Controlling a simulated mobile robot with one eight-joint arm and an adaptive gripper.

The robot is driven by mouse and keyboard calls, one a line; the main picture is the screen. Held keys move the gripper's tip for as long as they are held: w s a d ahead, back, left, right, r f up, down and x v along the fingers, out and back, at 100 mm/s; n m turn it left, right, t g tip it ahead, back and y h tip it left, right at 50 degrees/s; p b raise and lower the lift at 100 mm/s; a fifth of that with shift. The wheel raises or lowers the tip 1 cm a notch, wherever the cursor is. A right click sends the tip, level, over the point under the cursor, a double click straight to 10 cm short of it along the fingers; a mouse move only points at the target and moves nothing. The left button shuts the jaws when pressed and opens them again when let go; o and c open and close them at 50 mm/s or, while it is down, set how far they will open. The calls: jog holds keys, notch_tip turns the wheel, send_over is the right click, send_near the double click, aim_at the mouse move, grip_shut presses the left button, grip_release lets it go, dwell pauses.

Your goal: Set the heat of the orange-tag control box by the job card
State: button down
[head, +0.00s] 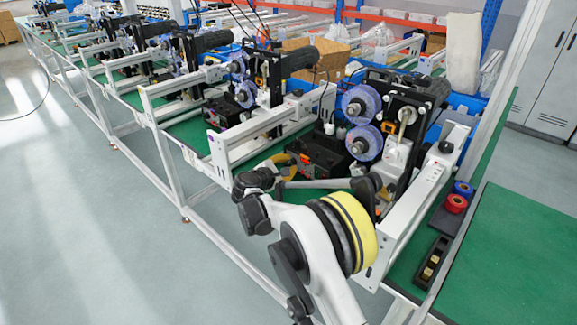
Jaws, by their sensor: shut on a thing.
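A dark control box (326,154) sits on the green bench beside the nearest spool machine, with small red marks on its front. A small orange patch (305,158) shows at its left end; I cannot tell for sure that it is the tag. My arm reaches around from the lower right, and its wrist stands before the box's left front. My gripper (298,167) is at the front of the box, small and partly hidden by my wrist. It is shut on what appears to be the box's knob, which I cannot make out. I cannot pick out a job card or read any setting.
The nearest machine has two blue-violet spools (361,104) just behind the box. White rails (413,218) flank this station. Red and blue rolls (456,202) and a black holder (431,262) lie at right. Similar stations run to the back left. The floor (75,215) at left is clear.

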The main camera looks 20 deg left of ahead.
jog(key=m+t+y+b, duration=0.1)
jog(key=m, duration=0.2)
jog(key=shift+m+t+b, duration=0.3)
jog(key=shift+m+t, duration=0.1)
jog(key=shift+y, duration=0.3)
jog(key=c, duration=1.2)
grip_release()
jog(key=s, duration=0.4)
jog(key=s+r, duration=0.1)
jog(key=s, duration=0.3)
jog(key=s+r, duration=0.1)
jog(key=s, duration=0.3)
jog(key=shift+a, duration=0.25)
